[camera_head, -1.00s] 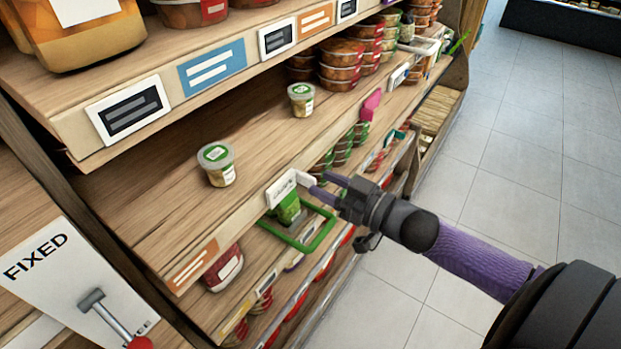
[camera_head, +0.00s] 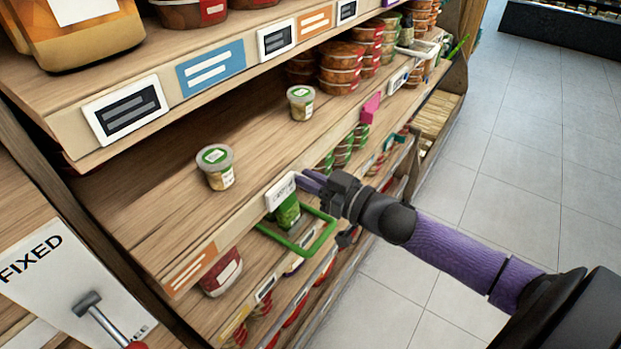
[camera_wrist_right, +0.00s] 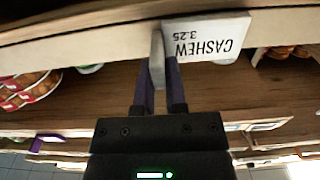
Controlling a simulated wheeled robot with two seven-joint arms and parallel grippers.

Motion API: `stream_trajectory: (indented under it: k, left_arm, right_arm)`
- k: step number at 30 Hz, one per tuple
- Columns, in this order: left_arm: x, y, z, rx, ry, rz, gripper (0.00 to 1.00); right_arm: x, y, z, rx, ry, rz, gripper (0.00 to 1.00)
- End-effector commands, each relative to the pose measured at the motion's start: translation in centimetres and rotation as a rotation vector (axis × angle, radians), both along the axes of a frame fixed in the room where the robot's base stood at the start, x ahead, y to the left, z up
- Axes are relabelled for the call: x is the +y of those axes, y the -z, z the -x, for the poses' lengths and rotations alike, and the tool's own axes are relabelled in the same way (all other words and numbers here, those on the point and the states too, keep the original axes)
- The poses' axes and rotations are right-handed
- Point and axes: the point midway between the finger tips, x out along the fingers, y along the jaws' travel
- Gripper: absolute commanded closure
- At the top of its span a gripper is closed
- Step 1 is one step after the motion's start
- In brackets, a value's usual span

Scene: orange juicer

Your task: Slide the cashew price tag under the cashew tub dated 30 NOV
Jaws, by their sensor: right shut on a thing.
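The white cashew price tag (camera_head: 281,195) is at the front edge of the middle shelf. In the right wrist view the tag (camera_wrist_right: 205,38) reads CASHEW 3.25, upside down. My right gripper (camera_head: 308,182) is shut on a narrow flap at the tag's side, between its purple fingers (camera_wrist_right: 158,70). I cannot tell whether the tag touches the shelf edge. Two small clear tubs with green and white lids stand upright on the shelf: a nearer one (camera_head: 215,167) and one farther back (camera_head: 301,102). Their dates are too small to read. My left gripper is not in view.
The shelf board (camera_head: 150,195) around the tubs is bare. An orange label (camera_head: 189,270) and a pink tag (camera_head: 371,107) sit along its edge. A green frame (camera_head: 300,240) projects below the tag. The upper shelf (camera_head: 125,115) overhangs behind. Stacked tubs (camera_head: 342,62) stand farther along.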

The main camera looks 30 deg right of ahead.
Motion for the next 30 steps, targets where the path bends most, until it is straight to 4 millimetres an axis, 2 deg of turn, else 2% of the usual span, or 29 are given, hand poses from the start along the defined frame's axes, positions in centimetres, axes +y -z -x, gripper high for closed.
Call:
stream_trajectory:
  k: [30]
  left_arm:
    - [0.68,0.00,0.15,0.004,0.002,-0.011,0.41]
  right_arm:
    - [0.01,0.04,0.01,0.000,0.000,0.000,1.00]
